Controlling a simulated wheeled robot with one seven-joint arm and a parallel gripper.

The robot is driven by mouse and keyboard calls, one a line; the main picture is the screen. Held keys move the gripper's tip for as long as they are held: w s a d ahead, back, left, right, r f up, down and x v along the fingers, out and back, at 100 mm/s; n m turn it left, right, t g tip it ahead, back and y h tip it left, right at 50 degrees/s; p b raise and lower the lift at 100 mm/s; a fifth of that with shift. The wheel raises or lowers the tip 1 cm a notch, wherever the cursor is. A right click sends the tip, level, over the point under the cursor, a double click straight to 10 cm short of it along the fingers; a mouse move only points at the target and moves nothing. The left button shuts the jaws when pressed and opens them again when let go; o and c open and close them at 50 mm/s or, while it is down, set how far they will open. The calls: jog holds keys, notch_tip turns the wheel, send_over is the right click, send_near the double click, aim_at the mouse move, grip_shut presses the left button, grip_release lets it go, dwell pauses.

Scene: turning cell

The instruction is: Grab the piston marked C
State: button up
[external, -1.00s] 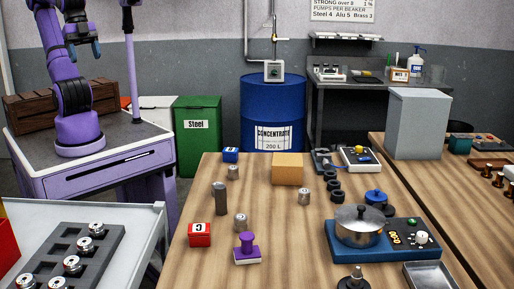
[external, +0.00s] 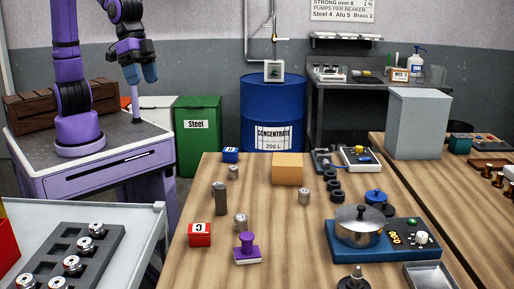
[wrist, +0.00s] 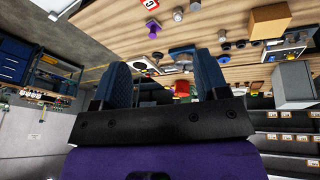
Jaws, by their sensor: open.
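A red block with a white label reading C (external: 199,234) sits at the near left of the wooden table in the external view. Small metal cylinders that look like pistons stand near it: one to its right (external: 241,222), a taller dark one behind (external: 221,198), another farther back (external: 233,172), and one (external: 304,196) right of centre. I cannot read a letter on any of these cylinders. My gripper (external: 140,74) is open and empty, high above the purple cart, far from the table. In the wrist view its two blue fingers (wrist: 165,86) are apart with nothing held between them.
A grey tray (external: 112,240) at the front left holds several labelled metal pieces. A purple stamp (external: 247,248), an orange-tan box (external: 287,168), a blue labelled block (external: 231,154) and a pot (external: 358,229) stand on the table. A green bin (external: 197,150) stands behind.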

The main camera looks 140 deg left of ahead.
jog(key=w+a+f+n+y, duration=0.15)
jog(key=w+a+f, duration=0.25)
jog(key=w+f, duration=0.75)
jog(key=n+g+y, duration=0.1)
jog(key=n+y, duration=0.1)
jog(key=n, duration=0.1)
send_near(239, 217)
jog(key=x, duration=0.5)
jog(key=shift+f, duration=0.45)
jog(key=shift+x, duration=2.6)
jog(key=shift+w+a+r, duration=0.1)
jog(key=shift+a, duration=0.05)
jog(key=shift+c, duration=0.3)
jog(key=c, duration=1)
